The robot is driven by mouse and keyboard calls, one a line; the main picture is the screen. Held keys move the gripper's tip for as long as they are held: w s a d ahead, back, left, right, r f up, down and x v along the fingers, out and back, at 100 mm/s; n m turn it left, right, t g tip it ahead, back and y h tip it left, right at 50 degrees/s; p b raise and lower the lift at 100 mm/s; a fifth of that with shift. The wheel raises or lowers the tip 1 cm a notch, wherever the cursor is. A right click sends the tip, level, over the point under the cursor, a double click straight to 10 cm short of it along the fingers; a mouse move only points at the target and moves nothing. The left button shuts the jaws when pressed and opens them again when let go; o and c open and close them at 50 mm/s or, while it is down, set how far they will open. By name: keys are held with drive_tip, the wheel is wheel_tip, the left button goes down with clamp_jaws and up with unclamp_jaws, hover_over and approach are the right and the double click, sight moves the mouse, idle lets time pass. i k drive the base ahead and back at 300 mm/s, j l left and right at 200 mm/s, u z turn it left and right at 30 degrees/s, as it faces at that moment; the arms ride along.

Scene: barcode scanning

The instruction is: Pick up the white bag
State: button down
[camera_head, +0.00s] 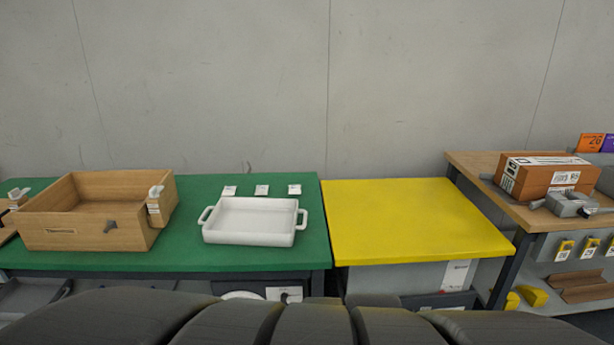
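I cannot make out a clear white bag. A white tray with two handles (250,238) sits on the green table and looks empty. My gripper is not in view.
A wooden box (75,240) stands on the left of the green table (190,262). The yellow table (415,220) is bare. On the wooden table (480,165) at right are a brown carton (535,178) and a grey device (572,204). A concrete wall stands behind.

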sight(228, 191)
drive_tip(key=i+j+u, duration=0.35)
drive_tip(key=i+j, duration=0.25)
drive_tip(key=i+j+u, duration=0.35)
drive_tip(key=i+j, duration=0.25)
drive_tip(key=i, duration=0.15)
